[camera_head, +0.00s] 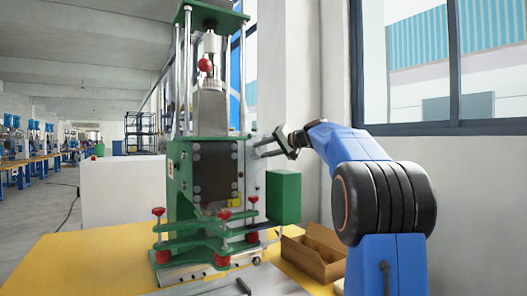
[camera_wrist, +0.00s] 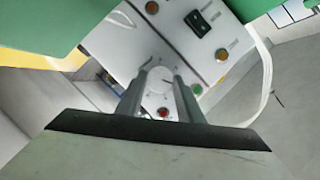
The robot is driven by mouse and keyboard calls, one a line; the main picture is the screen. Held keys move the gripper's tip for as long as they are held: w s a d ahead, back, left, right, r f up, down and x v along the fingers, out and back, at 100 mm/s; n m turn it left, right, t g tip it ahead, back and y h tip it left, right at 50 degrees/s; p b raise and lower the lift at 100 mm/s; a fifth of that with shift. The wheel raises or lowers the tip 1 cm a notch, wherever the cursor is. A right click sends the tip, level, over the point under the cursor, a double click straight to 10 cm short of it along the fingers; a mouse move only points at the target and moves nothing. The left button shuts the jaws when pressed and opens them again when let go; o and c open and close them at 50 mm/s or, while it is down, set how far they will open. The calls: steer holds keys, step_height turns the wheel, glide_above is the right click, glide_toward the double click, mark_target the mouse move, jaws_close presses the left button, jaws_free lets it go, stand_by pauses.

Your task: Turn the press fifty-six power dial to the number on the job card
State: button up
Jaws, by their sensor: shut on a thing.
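The green-framed press (camera_head: 213,120) stands on the yellow table in the head view. My gripper (camera_head: 262,149) is just right of its column, fingers pointing left. In the wrist view my gripper (camera_wrist: 161,77) has its fingers at a pale control panel (camera_wrist: 178,52). They are shut on the power dial (camera_wrist: 160,73), a small pale knob with scale marks around it. The marks are too small to read, so its setting cannot be told. White sheets (camera_wrist: 290,12) hang at the upper right; their writing is unreadable, and I cannot tell whether one is the job card.
The panel also carries a black rocker switch (camera_wrist: 203,21), a red button (camera_wrist: 163,112), a green button (camera_wrist: 197,89) and amber lamps (camera_wrist: 222,55). A white cable (camera_wrist: 267,75) loops at its right. An open cardboard box (camera_head: 308,262) stands below my arm, near a green block (camera_head: 284,196).

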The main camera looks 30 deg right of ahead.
steer(key=o, duration=1.1)
steer(key=shift+c, duration=0.2)
steer(key=shift+s, duration=0.15)
steer(key=v, duration=1.7)
steer(key=shift+f, duration=0.1)
